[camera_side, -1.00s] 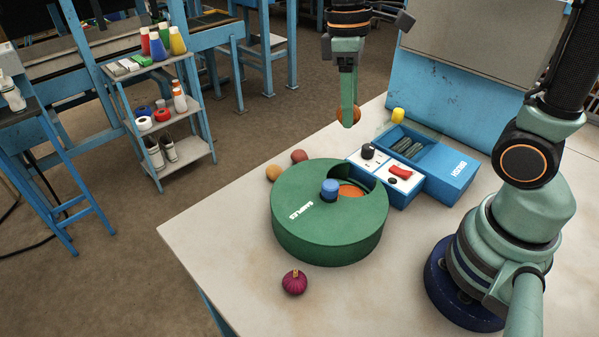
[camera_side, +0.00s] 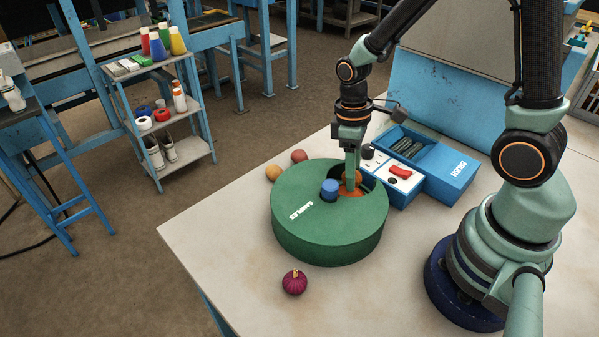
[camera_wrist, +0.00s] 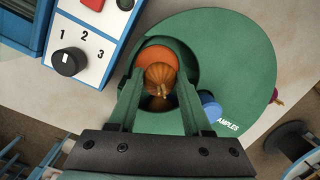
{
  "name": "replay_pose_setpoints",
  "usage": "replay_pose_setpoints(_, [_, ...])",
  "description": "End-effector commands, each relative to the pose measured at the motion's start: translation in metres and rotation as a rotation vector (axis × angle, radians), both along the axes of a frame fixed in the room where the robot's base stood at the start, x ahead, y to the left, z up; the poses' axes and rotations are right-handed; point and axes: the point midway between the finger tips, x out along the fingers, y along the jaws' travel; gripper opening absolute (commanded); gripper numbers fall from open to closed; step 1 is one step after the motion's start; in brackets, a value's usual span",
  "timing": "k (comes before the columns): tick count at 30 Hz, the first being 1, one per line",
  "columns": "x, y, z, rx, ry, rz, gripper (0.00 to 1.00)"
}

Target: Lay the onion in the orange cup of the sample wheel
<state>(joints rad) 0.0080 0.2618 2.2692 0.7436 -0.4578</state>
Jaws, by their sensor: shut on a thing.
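The sample wheel (camera_side: 328,242) is a round green drum with an opening in its top. The orange cup (camera_side: 347,193) shows in that opening, and in the wrist view as an orange patch (camera_wrist: 153,53). My gripper (camera_side: 351,184) is shut on the brown-orange onion (camera_wrist: 161,76). It points down with its fingertips at the opening. In the wrist view the onion sits between the fingers and overlaps the orange cup. In the side view a finger partly hides the onion (camera_side: 358,178). Whether the onion touches the cup, I cannot tell.
A blue knob (camera_side: 329,189) stands on the wheel beside my fingers. A control box (camera_side: 401,176) with a black knob and red switch stands close behind it.

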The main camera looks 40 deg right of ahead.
Motion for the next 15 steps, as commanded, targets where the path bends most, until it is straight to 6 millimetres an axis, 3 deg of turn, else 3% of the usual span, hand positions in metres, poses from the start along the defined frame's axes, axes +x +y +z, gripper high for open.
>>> replay_pose_setpoints(10, [-0.001, 0.0, -0.034, 0.0, 0.005, 0.0, 0.0])
replay_pose_setpoints(15, [0.0, 0.0, -0.042, 0.0, 0.001, 0.0, 0.0])
